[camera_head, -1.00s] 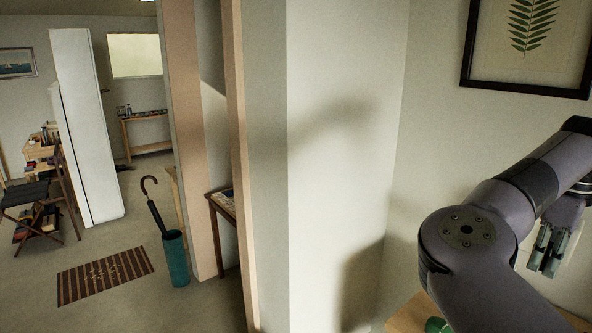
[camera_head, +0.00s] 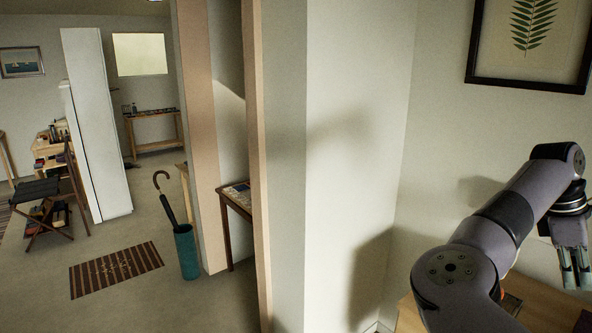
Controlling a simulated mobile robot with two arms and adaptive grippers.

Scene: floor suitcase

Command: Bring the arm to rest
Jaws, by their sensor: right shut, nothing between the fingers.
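My right arm comes in from the lower right of the head view, bent at the elbow in front of the white wall. My right gripper (camera_head: 573,276) hangs at the right edge, fingers pointing down, shut with nothing between them. It is over or in front of a wooden surface (camera_head: 545,308), and I cannot tell the gap. My left gripper is not in the picture.
A wall corner (camera_head: 335,180) stands left of the arm, with a framed fern picture (camera_head: 530,40) above. Through a doorway are a striped mat (camera_head: 116,270), a teal umbrella stand (camera_head: 186,252), a folding chair (camera_head: 45,190) and a white panel (camera_head: 98,125).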

